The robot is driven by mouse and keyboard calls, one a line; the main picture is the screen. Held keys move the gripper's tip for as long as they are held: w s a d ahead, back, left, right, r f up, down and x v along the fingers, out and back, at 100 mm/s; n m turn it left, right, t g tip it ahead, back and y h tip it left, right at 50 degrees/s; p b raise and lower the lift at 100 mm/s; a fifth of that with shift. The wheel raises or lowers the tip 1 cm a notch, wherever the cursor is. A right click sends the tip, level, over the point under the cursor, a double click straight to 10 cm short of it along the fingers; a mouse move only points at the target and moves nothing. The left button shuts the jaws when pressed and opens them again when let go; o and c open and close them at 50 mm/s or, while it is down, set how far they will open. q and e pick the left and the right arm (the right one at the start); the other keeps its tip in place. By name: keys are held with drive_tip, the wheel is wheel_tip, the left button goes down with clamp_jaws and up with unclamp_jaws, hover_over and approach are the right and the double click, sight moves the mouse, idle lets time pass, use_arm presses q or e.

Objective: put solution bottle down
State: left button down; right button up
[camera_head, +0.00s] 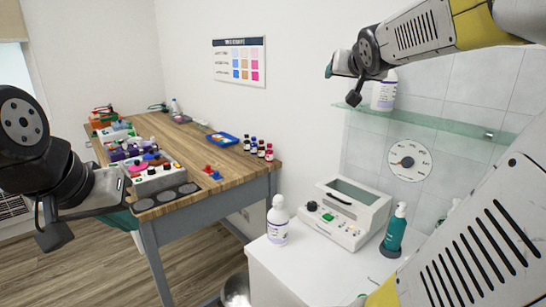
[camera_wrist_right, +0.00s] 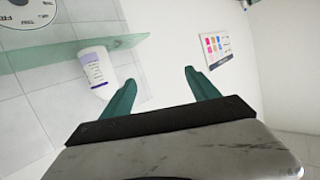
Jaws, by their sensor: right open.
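A white solution bottle (camera_head: 384,95) with a printed label stands on the glass shelf (camera_head: 440,130), partly behind my right gripper. In the right wrist view, which is upside down, this bottle (camera_wrist_right: 97,70) stands upright on the shelf. My right gripper (camera_wrist_right: 160,78) is open, with nothing between its teal fingers, and the bottle is beside one finger. I cannot tell whether they touch. A similar white bottle (camera_head: 278,222) stands upright on the white cabinet (camera_head: 290,270). My left gripper (camera_head: 52,222) is at the left, in front of the wooden table; its jaw opening is unclear.
A white device (camera_head: 345,212) and a teal pump bottle (camera_head: 395,232) stand on the cabinet. The wooden table (camera_head: 205,160) holds a button box (camera_head: 155,178), a blue tray (camera_head: 222,140) and several small bottles. A round wall dial (camera_head: 409,160) is below the shelf.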

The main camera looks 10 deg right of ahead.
drive_tip(key=s+a+f+n+g+y, duration=0.5)
drive_tip(key=s+a+f+g, duration=0.3)
drive_tip(key=s+a+f, duration=1.1)
drive_tip(key=shift+s+a+f+y, duration=0.35)
drive_tip(key=shift+a+f+y, duration=0.35)
drive_tip(key=shift+a, duration=0.45)
